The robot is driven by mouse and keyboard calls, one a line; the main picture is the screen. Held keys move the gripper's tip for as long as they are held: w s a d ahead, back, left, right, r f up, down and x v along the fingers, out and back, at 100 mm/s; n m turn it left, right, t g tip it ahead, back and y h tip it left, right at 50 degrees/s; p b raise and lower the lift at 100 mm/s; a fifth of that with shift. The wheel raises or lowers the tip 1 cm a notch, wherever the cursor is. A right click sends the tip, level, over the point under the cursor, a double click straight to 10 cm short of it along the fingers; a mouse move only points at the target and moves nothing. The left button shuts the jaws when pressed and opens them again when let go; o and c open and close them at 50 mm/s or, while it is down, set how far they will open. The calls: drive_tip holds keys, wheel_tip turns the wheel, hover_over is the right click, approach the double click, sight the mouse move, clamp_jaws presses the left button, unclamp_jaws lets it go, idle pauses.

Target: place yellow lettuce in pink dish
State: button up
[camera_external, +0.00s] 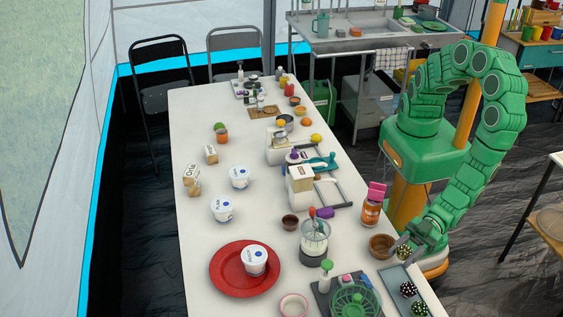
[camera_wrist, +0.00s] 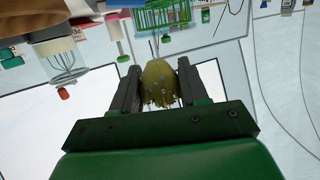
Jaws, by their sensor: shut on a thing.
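My gripper (camera_wrist: 158,88) is shut on a yellow-green, ragged-edged lump, the yellow lettuce (camera_wrist: 160,82), held between the two dark fingers in the wrist view. In the external view my gripper (camera_external: 406,248) is low at the table's right edge, just right of a brown bowl and above the far end of a grey tray. The lettuce is too small to make out clearly there. A round pink dish (camera_external: 294,304) sits at the near edge of the table, left of the gripper and partly cut by the picture's bottom. I cannot make out the dish in the wrist view.
The grey tray (camera_external: 395,272) holds dark speckled lumps. A green basket (camera_external: 355,299) on a dark board, a glass blender (camera_external: 314,240) and the brown bowl (camera_external: 381,246) stand between gripper and dish. A red plate (camera_external: 225,268) bears a white tub (camera_external: 254,261).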

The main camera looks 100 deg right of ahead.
drive_tip(key=shift+r, duration=0.75)
